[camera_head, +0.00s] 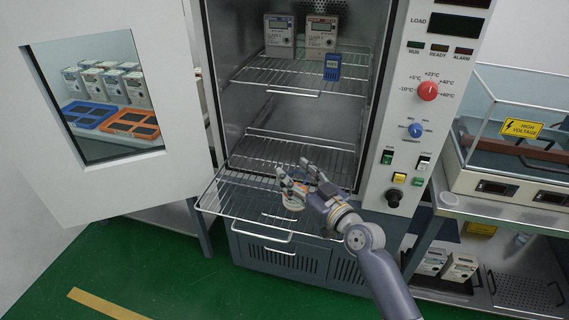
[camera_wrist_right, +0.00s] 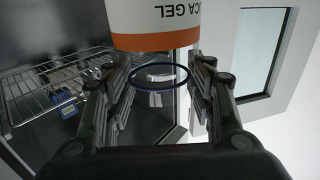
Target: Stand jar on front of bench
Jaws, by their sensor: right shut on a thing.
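The jar, white with an orange band and lettering ending in "ICA GEL", fills the top of the right wrist view (camera_wrist_right: 155,20). In the head view only a small pale and orange part of it (camera_head: 293,201) shows at the fingers. My right gripper (camera_head: 297,180) is shut on the jar, over the pulled-out lower wire shelf (camera_head: 230,197) of the open chamber. A dark blue ring (camera_wrist_right: 160,75) shows between the fingers in the wrist view. A metal bench (camera_head: 472,208) stands at the right of the head view. My left gripper is not in view.
A glass case (camera_head: 515,125) with a high voltage sign stands on the bench, leaving a narrow front strip. The open chamber door (camera_head: 180,120) is at left. The control panel (camera_head: 405,150) lies between chamber and bench.

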